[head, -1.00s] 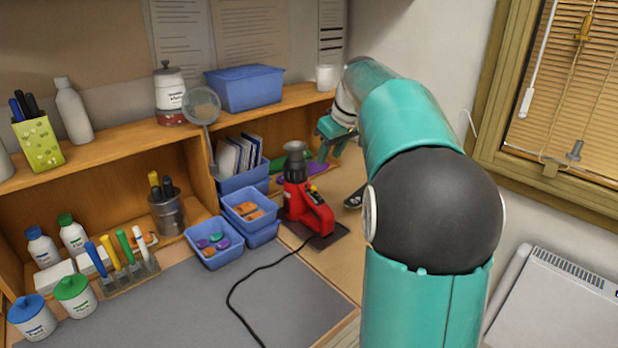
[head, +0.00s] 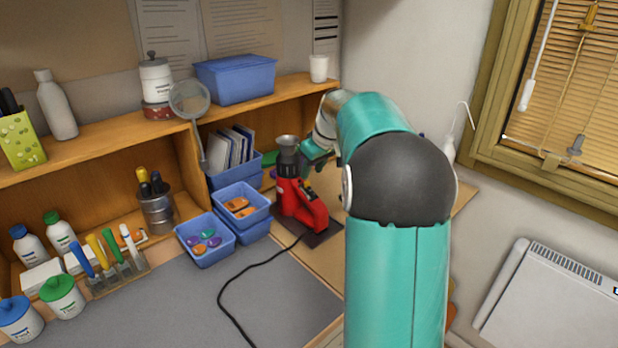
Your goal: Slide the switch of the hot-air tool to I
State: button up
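The red hot-air tool (head: 300,204) stands on a dark pad on the desk, its grey nozzle pointing up and its black cable running forward over the mat. Its switch is too small to make out, so its position cannot be told. My gripper (head: 318,168) is just behind and to the right of the tool's upper body, close to it. Whether it touches the tool cannot be told. The fingers are small and partly hidden by my arm, so their opening does not show.
Blue bins (head: 243,206) with small parts stand just left of the tool. A wooden shelf (head: 106,128) with a blue box (head: 235,80) is behind. A magnifier (head: 189,102) hangs at the shelf. The grey mat (head: 180,305) is mostly clear in front.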

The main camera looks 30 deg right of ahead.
aim_at(307, 182)
jog(key=x, duration=0.4)
jog(key=shift+w+f, duration=0.15)
grip_shut()
